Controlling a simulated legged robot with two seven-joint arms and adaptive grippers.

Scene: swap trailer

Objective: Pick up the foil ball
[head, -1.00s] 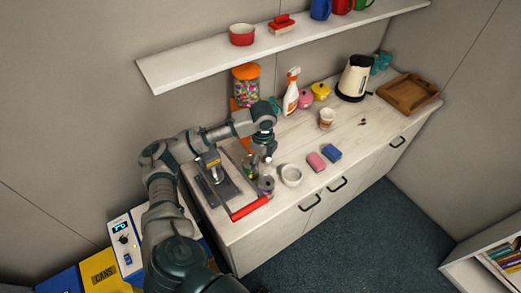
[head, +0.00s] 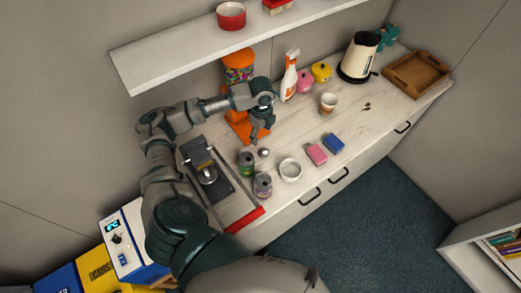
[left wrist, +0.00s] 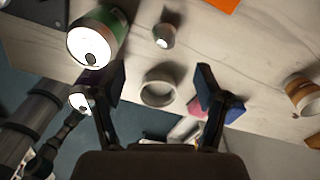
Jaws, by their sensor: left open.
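The foil ball (head: 263,152) is a small grey ball on the pale counter, beside a green can and behind a white bowl. It also shows in the left wrist view (left wrist: 164,36), above the space between the fingers in the picture. My left gripper (head: 259,138) is open and empty over the counter, close to the ball, with the fingers pointing down. In the left wrist view its fingers (left wrist: 160,86) are spread apart, with the bowl seen between them. My right gripper is not in view.
The green can (head: 246,163), another can (head: 262,185) and the white bowl (head: 290,170) stand close by. Pink (head: 316,154) and blue (head: 333,143) sponges lie to the right. A can press (head: 208,174) stands left, and a paper cup (head: 327,105) farther back. A shelf (head: 185,48) hangs above.

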